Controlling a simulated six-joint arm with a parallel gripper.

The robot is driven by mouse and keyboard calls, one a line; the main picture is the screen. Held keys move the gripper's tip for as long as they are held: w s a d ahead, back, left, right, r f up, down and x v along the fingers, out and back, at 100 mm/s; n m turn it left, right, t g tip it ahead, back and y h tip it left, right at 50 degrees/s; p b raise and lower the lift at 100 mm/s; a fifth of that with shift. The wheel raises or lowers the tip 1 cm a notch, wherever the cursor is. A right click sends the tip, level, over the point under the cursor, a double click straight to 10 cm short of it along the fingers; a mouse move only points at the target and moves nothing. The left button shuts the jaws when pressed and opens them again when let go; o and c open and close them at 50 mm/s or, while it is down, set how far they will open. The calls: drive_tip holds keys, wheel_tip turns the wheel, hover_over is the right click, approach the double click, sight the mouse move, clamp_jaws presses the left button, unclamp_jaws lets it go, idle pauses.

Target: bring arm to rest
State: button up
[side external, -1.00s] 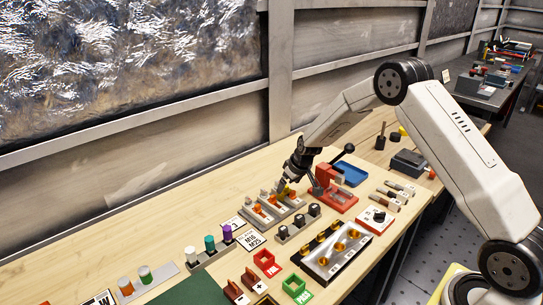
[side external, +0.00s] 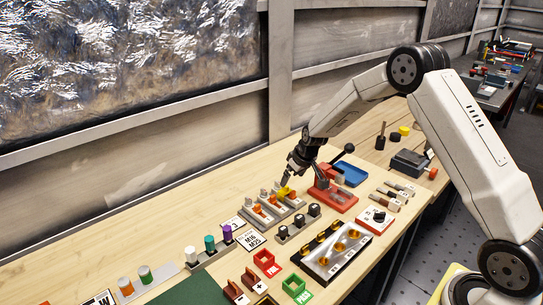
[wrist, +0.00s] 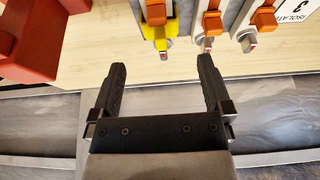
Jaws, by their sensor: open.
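My gripper (side external: 284,181) is just above the grey rack of isolators (side external: 248,215) on the wooden bench, beside the red press. In the wrist view my gripper (wrist: 162,64) has its two black fingers wide apart with nothing between them. A yellow piece (side external: 285,191) sits on the isolator nearest the press. In the wrist view the yellow piece (wrist: 160,38) is around an orange lever (wrist: 155,14), beyond the fingertips and apart from them. Two more orange levers (wrist: 209,22) (wrist: 263,19) show to its right without yellow pieces.
The red press (side external: 333,194) stands close to the right of my gripper, its black-knobbed handle raised. A blue tray (side external: 350,174) lies behind it. Black knobs (side external: 298,220) and a plate with brass parts (side external: 333,246) lie in front. The bench towards the wall is clear.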

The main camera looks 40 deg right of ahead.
drive_tip(key=s+a+r, duration=0.2)
drive_tip(key=s+a, duration=0.2)
drive_tip(key=s, duration=0.5)
drive_tip(key=s+a+r+g, duration=0.1)
drive_tip(key=s+a+r, duration=0.1)
drive_tip(key=s, duration=0.7)
drive_tip(key=s+a+r, duration=0.3)
drive_tip(key=s+a, duration=0.2)
drive_tip(key=s, duration=0.3)
drive_tip(key=shift+s+a+g, duration=0.35)
drive_tip(key=shift+s+g, duration=0.05)
